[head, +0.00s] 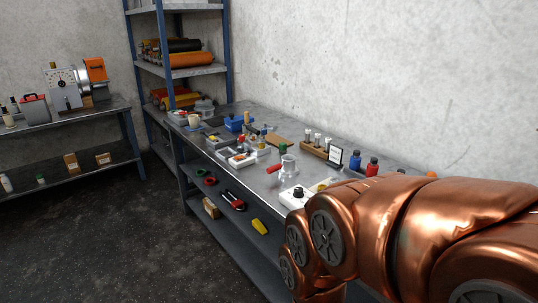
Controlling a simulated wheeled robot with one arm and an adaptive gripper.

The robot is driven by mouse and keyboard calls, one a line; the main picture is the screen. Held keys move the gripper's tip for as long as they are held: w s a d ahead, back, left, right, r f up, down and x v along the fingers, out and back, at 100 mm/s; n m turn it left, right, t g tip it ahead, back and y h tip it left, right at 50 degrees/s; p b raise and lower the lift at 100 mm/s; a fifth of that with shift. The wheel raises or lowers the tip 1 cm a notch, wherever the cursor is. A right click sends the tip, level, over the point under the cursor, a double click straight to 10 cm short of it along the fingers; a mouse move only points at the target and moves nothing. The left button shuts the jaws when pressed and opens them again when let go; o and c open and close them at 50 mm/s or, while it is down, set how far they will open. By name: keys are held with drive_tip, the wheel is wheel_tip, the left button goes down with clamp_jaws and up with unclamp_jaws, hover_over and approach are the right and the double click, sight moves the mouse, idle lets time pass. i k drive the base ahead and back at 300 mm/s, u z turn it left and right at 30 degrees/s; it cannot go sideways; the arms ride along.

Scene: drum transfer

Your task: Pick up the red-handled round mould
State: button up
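A small red handle (276,169) lies on the long metal workbench (262,183), pointing left. It meets a pale grey, round, cup-like body (289,169) on its right. This looks like the red-handled round mould, but it is too small to make out well. It stands near the middle of the bench, a little back from the front edge. My copper arm fills the lower right and covers the near end of the bench. My gripper is not in view.
A white box with a black knob (295,197) stands close to my arm. White trays (242,159), a wooden rack of vials (321,152) and blue and red bottles (364,164) are also on the bench. A lower shelf holds a yellow item (260,227). The floor at left is clear.

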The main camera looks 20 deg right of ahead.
sight(287, 167)
drive_tip(key=z, duration=0.05)
drive_tip(key=i, duration=1.25)
drive_tip(key=z, duration=0.05)
